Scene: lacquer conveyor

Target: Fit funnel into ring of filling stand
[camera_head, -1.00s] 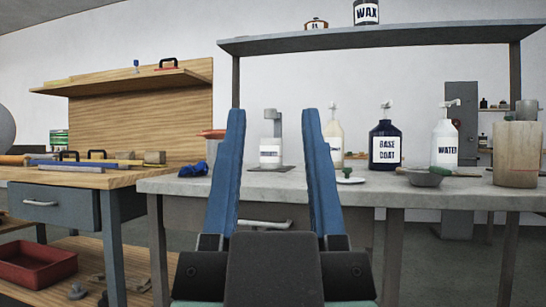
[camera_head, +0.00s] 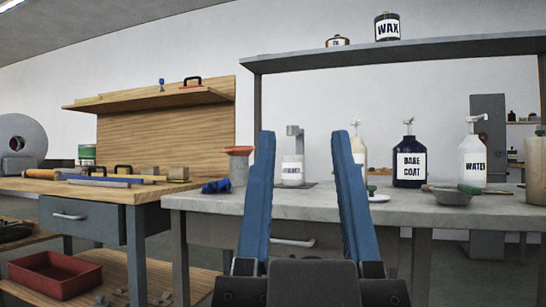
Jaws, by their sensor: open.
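My gripper (camera_head: 305,140) is open and empty, its two blue fingers pointing up and away in the middle of the view. Between the fingertips, farther off on the grey bench, stands what looks like the filling stand (camera_head: 294,131), grey and upright, with a white labelled bottle (camera_head: 292,171) at it. I cannot make out its ring clearly. Left of the fingers, a reddish flared piece (camera_head: 239,151), possibly the funnel, sits on top of a grey cylindrical holder (camera_head: 239,172). My gripper is apart from all of these.
The grey bench (camera_head: 205,202) also carries a blue item (camera_head: 216,186), a dark BASE COAT bottle (camera_head: 409,165), a white WATER bottle (camera_head: 472,162) and a grey bowl (camera_head: 452,197). A shelf (camera_head: 420,50) hangs above. A wooden workbench (camera_head: 100,190) with tools stands left.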

